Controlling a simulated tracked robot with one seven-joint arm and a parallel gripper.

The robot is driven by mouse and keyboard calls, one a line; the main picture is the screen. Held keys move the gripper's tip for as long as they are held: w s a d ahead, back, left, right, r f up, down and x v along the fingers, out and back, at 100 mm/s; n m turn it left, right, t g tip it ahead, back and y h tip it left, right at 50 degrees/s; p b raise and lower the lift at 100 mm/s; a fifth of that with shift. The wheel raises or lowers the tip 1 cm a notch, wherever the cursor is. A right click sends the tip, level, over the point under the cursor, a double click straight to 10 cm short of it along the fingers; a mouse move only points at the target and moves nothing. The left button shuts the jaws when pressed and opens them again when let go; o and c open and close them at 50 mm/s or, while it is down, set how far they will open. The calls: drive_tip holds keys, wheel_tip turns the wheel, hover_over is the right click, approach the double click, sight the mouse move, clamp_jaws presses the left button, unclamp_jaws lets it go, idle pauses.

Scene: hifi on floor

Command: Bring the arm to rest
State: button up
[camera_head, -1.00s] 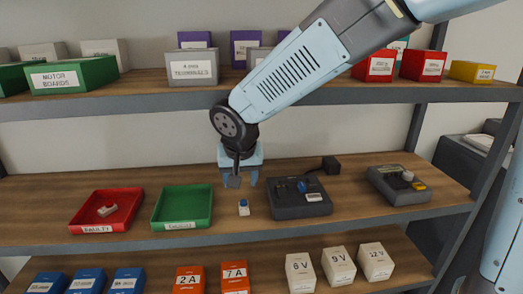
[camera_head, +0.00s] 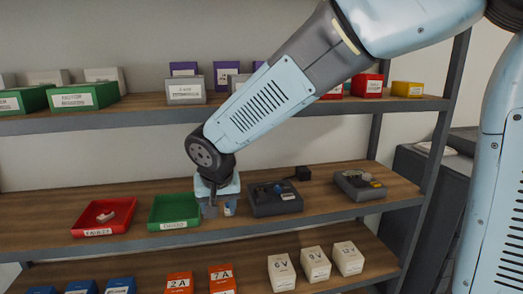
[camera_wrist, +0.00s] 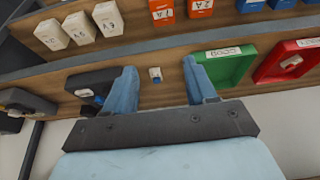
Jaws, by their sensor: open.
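My gripper (camera_head: 212,210) hangs from my arm low over the middle shelf, in front of the gap between the green tray (camera_head: 173,226) and a dark device (camera_head: 262,206). Its jaws are open. In the wrist view my two blue fingers (camera_wrist: 160,68) stand apart with nothing held. A small white and blue piece (camera_wrist: 155,74) lies on the shelf board and shows between the fingers there. In the head view it is partly hidden beside my gripper (camera_head: 230,208). I cannot tell how far the fingertips are from it.
A red tray (camera_head: 85,226) holding a small pale piece is at left on the middle shelf. A second device (camera_head: 360,185) sits at right. The upper shelf (camera_head: 140,118) runs behind my arm. Orange boxes (camera_head: 221,279) and white boxes (camera_head: 314,264) stand on the lower shelf.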

drive_tip(key=d+r+m, duration=0.1)
drive_tip(key=d+r, duration=0.4)
drive_tip(key=d, duration=0.7)
drive_tip(key=s+d+r, duration=0.1)
drive_tip(key=s+d, duration=0.3)
drive_tip(key=d, duration=0.3)
drive_tip(key=s+d+r+m+t, duration=0.1)
drive_tip(key=s+d+r, duration=0.1)
drive_tip(key=s+d, duration=0.2)
drive_tip(key=s+d+r+h, duration=0.1)
drive_tip(key=s+d, duration=0.4)
drive_tip(key=d, duration=0.6)
drive_tip(key=shift+r+m, duration=0.25)
drive_tip(key=shift+m, duration=0.15)
